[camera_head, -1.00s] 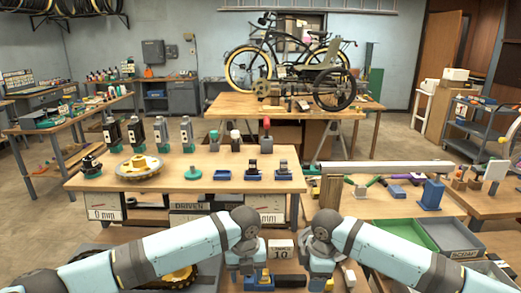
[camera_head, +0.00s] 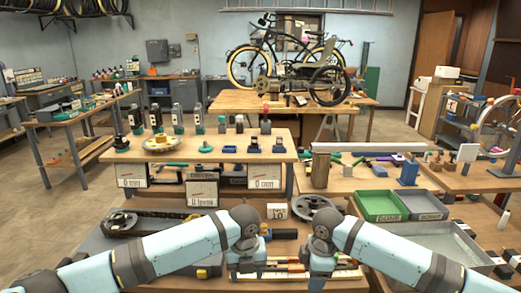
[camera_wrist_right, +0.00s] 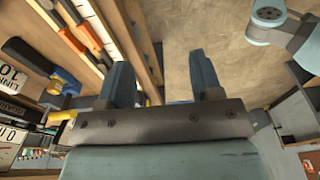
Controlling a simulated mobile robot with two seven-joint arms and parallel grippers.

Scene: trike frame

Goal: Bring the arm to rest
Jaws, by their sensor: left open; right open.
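Both my arms reach in from the lower corners of the head view, bent at the joints, with their lower ends pointing down over the near bench. My left gripper (camera_head: 246,272) hangs at the bottom centre; its fingers are small and partly hidden there. My right gripper (camera_head: 319,274) hangs just to its right, a short gap apart. In the right wrist view the right gripper (camera_wrist_right: 164,85) shows two blue-grey fingers spread wide, with nothing between them.
Below the grippers is a rack with orange-handled tools (camera_head: 285,272). A block marked 10 (camera_head: 277,211) stands behind, between the arms. A green tray (camera_head: 380,205) and a grey tray (camera_head: 440,240) lie to the right. The parts bench (camera_head: 235,153) stands further back.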

